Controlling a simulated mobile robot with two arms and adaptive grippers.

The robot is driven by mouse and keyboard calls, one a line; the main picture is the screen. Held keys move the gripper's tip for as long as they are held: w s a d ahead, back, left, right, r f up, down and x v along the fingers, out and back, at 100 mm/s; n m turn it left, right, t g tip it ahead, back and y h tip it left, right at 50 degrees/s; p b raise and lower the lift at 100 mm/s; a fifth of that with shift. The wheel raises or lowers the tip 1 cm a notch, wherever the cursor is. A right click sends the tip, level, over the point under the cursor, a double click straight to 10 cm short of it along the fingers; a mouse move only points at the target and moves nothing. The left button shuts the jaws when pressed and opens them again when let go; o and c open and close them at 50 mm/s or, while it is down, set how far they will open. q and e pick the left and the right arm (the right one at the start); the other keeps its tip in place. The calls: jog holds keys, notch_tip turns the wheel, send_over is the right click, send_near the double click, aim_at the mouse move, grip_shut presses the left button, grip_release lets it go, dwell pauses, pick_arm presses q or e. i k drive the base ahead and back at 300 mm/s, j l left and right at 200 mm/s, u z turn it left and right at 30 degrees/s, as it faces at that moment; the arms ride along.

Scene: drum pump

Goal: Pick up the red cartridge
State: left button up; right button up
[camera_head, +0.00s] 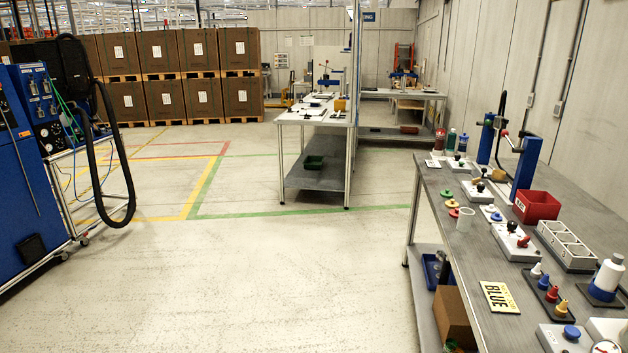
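A red cylinder (439,141) stands upright at the far left corner of the grey workbench on the right, beside a green one (451,140) and a darker one (462,143). A small red cone-shaped piece (552,293) stands nearer, in a dark holder between a blue cone (543,282) and a yellow cone (562,306). I cannot tell from this view which red piece is the cartridge. Neither of my grippers is in view.
The workbench (457,237) also carries a red bin (537,207), a white bottle (608,274), a yellow card reading BLUE (500,297) and a blue-framed press (526,165). Another table (317,117) stands further back. A blue machine (28,160) is left. The floor between is clear.

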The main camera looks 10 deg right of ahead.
aim_at(441, 133)
jog(key=i+j+z, duration=0.2)
jog(key=i+z, duration=0.2)
jog(key=i, duration=0.4)
jog(key=i+j+z, duration=0.4)
jog(key=i, duration=0.4)
jog(key=i+j+z, duration=0.35)
jog(key=i+j, duration=0.35)
jog(key=i+j+z, duration=0.4)
jog(key=i+j, duration=0.2)
jog(key=j, duration=0.25)
